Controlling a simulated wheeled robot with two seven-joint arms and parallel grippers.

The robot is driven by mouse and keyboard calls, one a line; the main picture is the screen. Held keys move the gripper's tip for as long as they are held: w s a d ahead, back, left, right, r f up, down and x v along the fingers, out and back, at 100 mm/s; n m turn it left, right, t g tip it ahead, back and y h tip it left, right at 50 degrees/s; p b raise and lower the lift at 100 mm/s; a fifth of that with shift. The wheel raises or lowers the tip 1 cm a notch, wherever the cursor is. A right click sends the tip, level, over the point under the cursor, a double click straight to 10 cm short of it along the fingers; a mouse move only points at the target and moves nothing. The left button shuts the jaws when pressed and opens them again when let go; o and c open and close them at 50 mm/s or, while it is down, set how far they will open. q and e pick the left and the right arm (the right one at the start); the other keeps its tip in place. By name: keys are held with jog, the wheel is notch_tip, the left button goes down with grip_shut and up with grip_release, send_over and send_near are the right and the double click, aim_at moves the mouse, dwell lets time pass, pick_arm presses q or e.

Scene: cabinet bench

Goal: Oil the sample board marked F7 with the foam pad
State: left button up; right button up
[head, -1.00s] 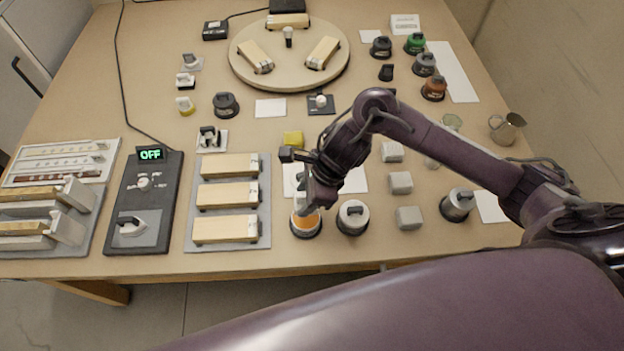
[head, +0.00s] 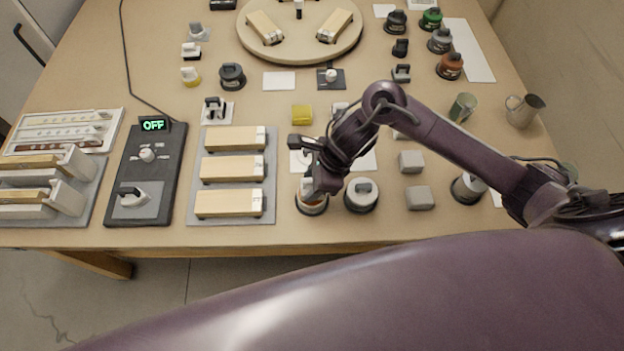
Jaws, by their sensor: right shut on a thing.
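My right gripper (head: 312,175) is over the open jar (head: 312,206) near the table's front edge. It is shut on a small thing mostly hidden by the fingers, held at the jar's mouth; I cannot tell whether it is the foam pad. Three pale wooden boards lie on a grey tray (head: 267,214) left of the gripper: back (head: 234,139), middle (head: 232,168) and front (head: 228,203). More boards lie on the round turntable (head: 300,48) and in the rack at far left (head: 80,205). Their end labels are too small to read, so F7 cannot be picked out. My left gripper is out of view.
A closed jar (head: 361,195) stands just right of the open one. Grey blocks (head: 419,198), a metal pot (head: 468,188) and a jug (head: 524,110) are further right. A yellow block (head: 301,114) lies behind the gripper. A dark device (head: 147,175) reading OFF stands left of the tray.

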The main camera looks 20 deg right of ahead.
jog(key=shift+f+b, duration=0.5)
jog(key=shift+b, duration=0.05)
dwell(0.8)
jog(key=shift+s+f+b, duration=0.1)
jog(key=shift+b, duration=0.25)
dwell(1.5)
jog(key=shift+r+p, duration=2.2)
jog(key=shift+r, duration=1.4)
